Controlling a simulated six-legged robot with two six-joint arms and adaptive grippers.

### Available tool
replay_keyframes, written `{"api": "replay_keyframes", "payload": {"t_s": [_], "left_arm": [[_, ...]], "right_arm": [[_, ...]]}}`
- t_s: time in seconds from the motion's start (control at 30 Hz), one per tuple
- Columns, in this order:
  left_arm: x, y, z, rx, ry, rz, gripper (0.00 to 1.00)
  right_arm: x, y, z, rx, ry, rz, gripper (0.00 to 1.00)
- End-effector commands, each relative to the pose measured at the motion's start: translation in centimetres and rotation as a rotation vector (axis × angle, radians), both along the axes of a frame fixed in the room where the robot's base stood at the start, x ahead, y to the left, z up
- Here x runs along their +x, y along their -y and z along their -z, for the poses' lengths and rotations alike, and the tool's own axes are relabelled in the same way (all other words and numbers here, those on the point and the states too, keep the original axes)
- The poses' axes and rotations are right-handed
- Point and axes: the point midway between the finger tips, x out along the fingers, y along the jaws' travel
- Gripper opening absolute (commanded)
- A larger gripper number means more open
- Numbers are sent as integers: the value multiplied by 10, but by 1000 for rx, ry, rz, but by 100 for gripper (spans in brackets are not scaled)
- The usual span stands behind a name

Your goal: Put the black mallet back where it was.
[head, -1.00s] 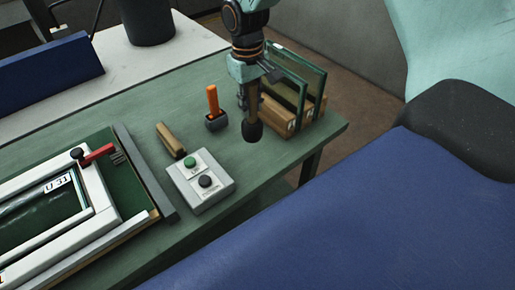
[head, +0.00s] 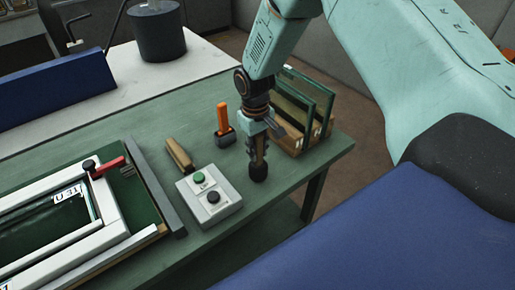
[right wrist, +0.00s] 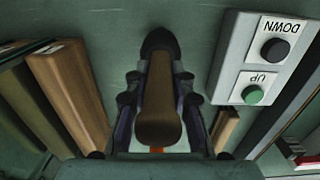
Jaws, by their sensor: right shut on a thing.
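The black mallet (head: 258,173) hangs upright, black head down, at the right part of the green table (head: 150,115). My right gripper (head: 257,142) is shut on its wooden handle. In the right wrist view the handle (right wrist: 158,95) runs between the fingers of the gripper (right wrist: 157,110), with the black head (right wrist: 159,42) beyond. The mallet's head is at or just above the table top; I cannot tell if it touches. My left gripper is not in view.
A grey button box (head: 209,198) lies left of the mallet, with a wooden piece (head: 180,156) behind it. An orange-handled tool (head: 223,120) stands behind. Glass panes in a wooden rack (head: 291,128) stand close right. A white frame (head: 115,226) lies left.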

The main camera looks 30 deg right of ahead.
Motion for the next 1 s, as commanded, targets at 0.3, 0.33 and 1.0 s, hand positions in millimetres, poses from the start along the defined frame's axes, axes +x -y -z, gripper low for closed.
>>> {"api": "replay_keyframes", "payload": {"t_s": [0.3,0.33,1.0], "left_arm": [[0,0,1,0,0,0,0],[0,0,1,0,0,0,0],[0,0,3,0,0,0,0]], "right_arm": [[0,0,3,0,-1,0,37],[0,0,3,0,-1,0,39],[3,-1,-40,1,4,0,46]]}}
